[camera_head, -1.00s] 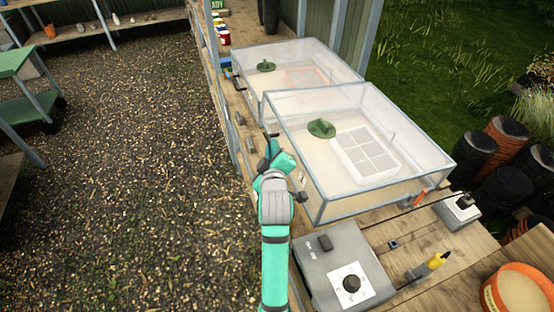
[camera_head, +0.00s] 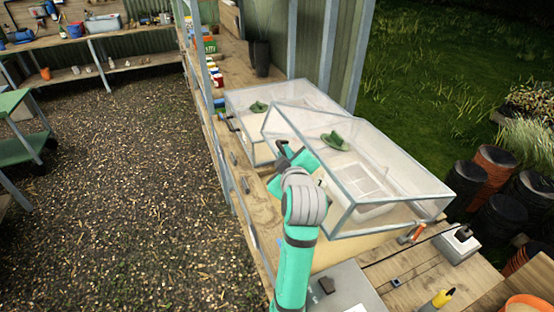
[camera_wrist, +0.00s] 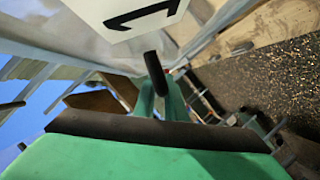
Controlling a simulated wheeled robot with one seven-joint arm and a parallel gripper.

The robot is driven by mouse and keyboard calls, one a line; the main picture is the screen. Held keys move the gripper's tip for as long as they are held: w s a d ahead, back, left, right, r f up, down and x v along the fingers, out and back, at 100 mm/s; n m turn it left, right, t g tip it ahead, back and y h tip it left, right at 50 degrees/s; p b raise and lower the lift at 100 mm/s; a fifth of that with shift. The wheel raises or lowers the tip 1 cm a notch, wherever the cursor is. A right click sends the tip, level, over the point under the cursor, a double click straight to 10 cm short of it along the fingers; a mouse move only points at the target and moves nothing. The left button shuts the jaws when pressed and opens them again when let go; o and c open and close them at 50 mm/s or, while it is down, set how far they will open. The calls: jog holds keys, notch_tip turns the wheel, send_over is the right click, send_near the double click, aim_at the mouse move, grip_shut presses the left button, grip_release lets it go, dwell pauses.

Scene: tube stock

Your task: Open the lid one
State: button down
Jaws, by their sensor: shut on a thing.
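Lid one (camera_head: 383,212) is the nearer clear cover with a grey frame and a green vent flap on top. It is tilted, its left side raised above the pale propagator box (camera_head: 335,250) under it. A seedling tray (camera_head: 362,180) shows through the clear walls. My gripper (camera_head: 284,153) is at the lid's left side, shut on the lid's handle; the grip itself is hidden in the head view. In the wrist view, a white label reading 1 (camera_wrist: 138,14) is close above my gripper (camera_wrist: 157,80).
A second clear lid (camera_head: 250,92) with a green vent sits just behind. A grey control box (camera_head: 340,290) stands in front. A yellow-handled tool (camera_head: 437,299) and a grey switch box (camera_head: 457,243) lie at right. Gravel floor on the left is clear.

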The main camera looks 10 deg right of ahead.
jog(key=shift+d, duration=0.1)
jog(key=c, duration=1.8)
grip_release()
jog(key=shift+r, duration=0.1)
jog(key=v, duration=1)
jog(key=shift+s, duration=0.35)
